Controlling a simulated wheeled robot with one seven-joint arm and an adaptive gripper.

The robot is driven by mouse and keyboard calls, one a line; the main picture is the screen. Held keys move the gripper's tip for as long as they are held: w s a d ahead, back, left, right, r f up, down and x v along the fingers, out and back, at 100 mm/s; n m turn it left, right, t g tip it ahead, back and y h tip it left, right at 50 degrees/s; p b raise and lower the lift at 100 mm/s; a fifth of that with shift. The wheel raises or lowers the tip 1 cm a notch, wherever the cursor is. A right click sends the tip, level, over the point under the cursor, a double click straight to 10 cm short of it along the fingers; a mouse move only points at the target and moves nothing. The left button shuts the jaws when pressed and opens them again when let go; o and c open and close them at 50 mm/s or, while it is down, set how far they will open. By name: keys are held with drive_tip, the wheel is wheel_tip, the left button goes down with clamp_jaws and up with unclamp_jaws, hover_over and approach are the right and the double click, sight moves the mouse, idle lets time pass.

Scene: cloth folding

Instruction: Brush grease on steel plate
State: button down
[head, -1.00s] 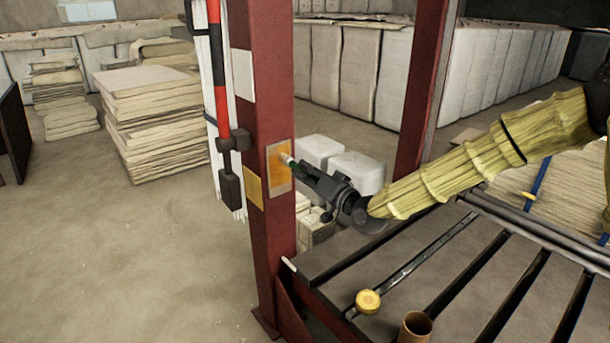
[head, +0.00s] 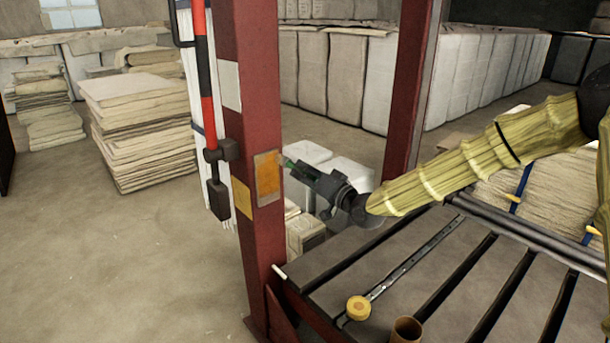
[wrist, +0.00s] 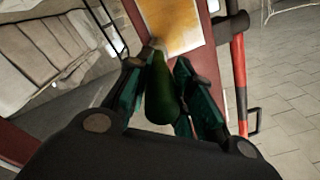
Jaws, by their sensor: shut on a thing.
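The steel plate (head: 268,178) is fixed to the front of a red post, its face mostly covered in orange-amber grease inside a thin pale border. It also shows at the top of the wrist view (wrist: 172,22). My gripper (head: 302,170) is to the right of the plate and shut on a brush with a green handle (wrist: 163,92). The brush's pale tip is by the plate's lower left edge in the wrist view; whether it touches is unclear. In the head view only a bit of green handle shows and the tip is hidden.
The red post (head: 250,120) carries a red-and-black bar (head: 207,90) on its left. A slatted table (head: 400,255) holds a yellow round-ended tool (head: 358,308) and a brown cup (head: 406,331). White blocks (head: 345,172) stand behind my gripper. Open floor lies left.

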drive_tip(key=s+a, duration=0.4)
drive_tip(key=a, duration=0.2)
drive_tip(key=shift+s+a, duration=0.25)
drive_tip(key=shift+a, duration=0.05)
idle(0.7)
drive_tip(key=shift+s+d+f, duration=0.1)
drive_tip(key=shift+p+v, duration=0.45)
drive_tip(key=shift+v, duration=2.45)
drive_tip(key=shift+s, duration=0.1)
drive_tip(key=v, duration=0.2)
drive_tip(key=shift+s+d, duration=0.2)
drive_tip(key=shift+s, duration=0.15)
